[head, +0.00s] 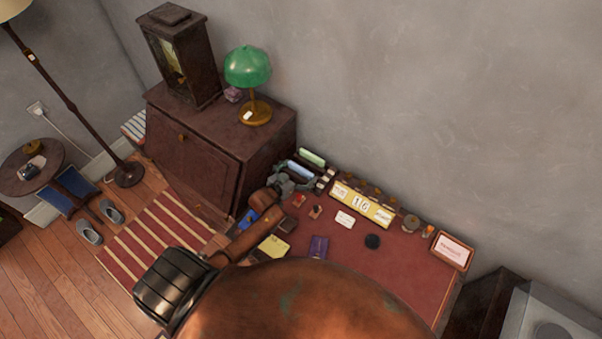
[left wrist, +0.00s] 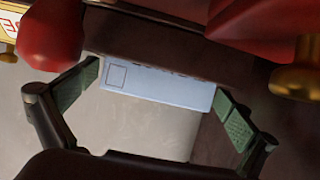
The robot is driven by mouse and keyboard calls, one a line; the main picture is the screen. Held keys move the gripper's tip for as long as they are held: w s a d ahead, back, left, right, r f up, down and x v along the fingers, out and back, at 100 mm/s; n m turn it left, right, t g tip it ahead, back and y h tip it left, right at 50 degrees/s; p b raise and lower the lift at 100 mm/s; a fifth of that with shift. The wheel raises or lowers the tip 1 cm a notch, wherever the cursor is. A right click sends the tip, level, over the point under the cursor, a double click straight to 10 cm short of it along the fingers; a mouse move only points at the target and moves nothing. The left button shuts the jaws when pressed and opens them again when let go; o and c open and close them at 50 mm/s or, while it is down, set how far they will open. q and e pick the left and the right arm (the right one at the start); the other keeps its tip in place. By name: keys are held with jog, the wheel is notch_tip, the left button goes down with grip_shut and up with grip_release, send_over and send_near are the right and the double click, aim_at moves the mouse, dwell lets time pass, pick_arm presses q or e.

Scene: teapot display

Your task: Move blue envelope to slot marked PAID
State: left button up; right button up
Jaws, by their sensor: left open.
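The pale blue envelope (head: 300,169) stands in the holder at the desk's back left corner, beside a green envelope (head: 312,157). In the left wrist view the blue envelope (left wrist: 160,88) lies between my left gripper's two green-padded fingers, with a small printed square at its left end. My left gripper (head: 287,184) is at the envelope's near side in the head view. Its fingers are open, one near each end of the envelope, and not closed on it. The envelope's lower part is hidden. I cannot read any slot marked PAID. My right gripper is out of view.
A framed card (head: 453,250) is at the desk's right end. A dark cabinet (head: 215,130) with a green lamp (head: 247,68) stands left. The red desk top (head: 400,262) has bare space.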

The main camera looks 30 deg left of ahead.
pick_arm(q)
jog(key=shift+w, duration=0.15)
jog(key=c, duration=1)
